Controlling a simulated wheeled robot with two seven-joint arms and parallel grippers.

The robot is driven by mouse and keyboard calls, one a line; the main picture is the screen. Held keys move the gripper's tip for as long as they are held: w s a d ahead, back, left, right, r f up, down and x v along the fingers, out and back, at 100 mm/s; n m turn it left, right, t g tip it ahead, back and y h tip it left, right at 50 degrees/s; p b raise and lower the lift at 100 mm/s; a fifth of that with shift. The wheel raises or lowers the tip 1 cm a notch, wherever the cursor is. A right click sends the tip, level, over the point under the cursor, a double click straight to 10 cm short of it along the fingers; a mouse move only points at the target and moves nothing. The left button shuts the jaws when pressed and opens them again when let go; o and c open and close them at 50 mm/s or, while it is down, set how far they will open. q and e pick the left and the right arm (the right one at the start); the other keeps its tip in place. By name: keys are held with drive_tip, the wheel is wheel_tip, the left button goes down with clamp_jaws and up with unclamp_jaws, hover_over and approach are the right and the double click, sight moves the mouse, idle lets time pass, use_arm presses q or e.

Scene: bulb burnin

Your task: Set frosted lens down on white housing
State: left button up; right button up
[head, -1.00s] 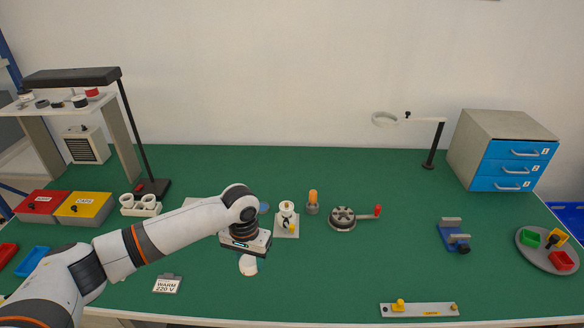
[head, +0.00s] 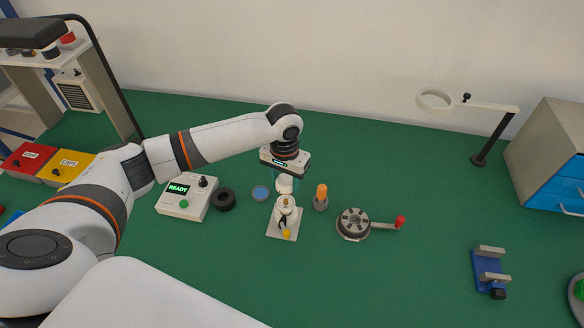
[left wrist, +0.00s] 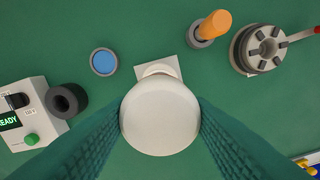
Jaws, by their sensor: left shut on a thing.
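My left gripper (head: 285,178) is shut on the frosted lens (left wrist: 160,117), a smooth white dome between its two green finger pads in the left wrist view. In the head view the lens (head: 285,187) shows just under the gripper. The white housing (head: 287,206) stands upright on a pale square plate with a small yellow knob at its front. The lens is held by the housing's top, slightly behind it in the head view; I cannot tell whether they touch. In the left wrist view the lens covers most of the housing (left wrist: 157,69). My right gripper is not in view.
An orange-topped holder (head: 321,197) and a dark round crank fixture (head: 353,223) stand close on the right. A blue disc (head: 261,193), a black ring (head: 224,200) and a READY box (head: 187,198) lie left. The green front area is clear.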

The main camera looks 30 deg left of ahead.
sight(286, 201)
use_arm(q)
drive_tip(key=shift+s+f+b, duration=0.15)
drive_tip(key=shift+f+b, duration=0.6)
drive_tip(key=shift+b, duration=0.1)
wheel_tip(286, 201, down, 4)
drive_tip(key=b, duration=0.4)
drive_tip(key=shift+r+b, duration=0.15)
drive_tip(key=shift+b, duration=0.25)
drive_tip(key=shift+p, duration=0.5)
drive_tip(key=shift+f, duration=0.35)
drive_tip(key=shift+p, duration=0.7)
drive_tip(key=shift+f, duration=0.6)
